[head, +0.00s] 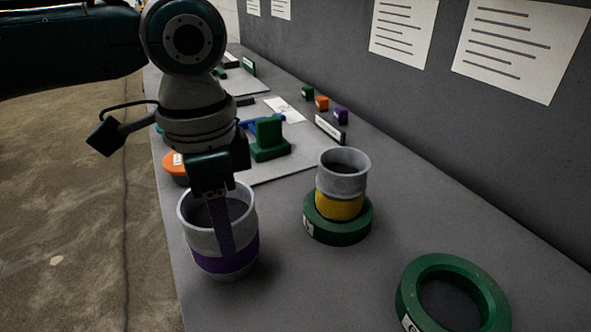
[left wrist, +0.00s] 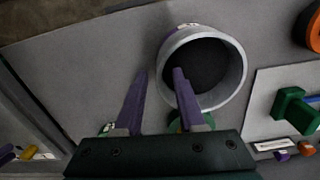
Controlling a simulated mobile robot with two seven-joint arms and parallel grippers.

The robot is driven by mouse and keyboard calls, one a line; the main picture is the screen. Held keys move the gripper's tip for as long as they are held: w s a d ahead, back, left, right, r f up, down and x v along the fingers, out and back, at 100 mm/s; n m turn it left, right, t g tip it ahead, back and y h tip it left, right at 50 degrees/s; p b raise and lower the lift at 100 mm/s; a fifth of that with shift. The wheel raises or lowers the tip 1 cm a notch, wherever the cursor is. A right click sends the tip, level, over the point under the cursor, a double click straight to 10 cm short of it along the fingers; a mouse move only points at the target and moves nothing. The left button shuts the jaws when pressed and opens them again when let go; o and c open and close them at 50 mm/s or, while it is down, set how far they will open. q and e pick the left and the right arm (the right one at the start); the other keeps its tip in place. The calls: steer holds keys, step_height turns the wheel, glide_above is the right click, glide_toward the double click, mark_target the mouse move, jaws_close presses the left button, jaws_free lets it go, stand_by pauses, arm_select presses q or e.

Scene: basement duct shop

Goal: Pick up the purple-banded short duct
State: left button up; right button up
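The purple-banded short duct (head: 241,259) stands upright on the bench in the head view, a wide light-grey tube with a purple band low on its side. In the left wrist view its round mouth and pale rim (left wrist: 239,72) show from above. My left gripper (head: 219,232) points down at the duct. In the left wrist view its fingers (left wrist: 159,74) are apart, one over the duct's opening and one outside, with the rim between them. I cannot tell whether either finger touches the wall. My right gripper is in neither view.
A yellow-banded duct (head: 341,205) stands in a green ring (head: 338,232) to the right. An empty green ring (head: 407,290) lies at the front right. An orange round piece (head: 172,168) and a green block (head: 270,150) are farther back. A wall borders the bench on the right.

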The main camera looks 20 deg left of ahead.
arm_select(q)
steer(key=shift+f, duration=0.4)
steer(key=shift+c, duration=0.4)
jaws_close()
stand_by(0.7)
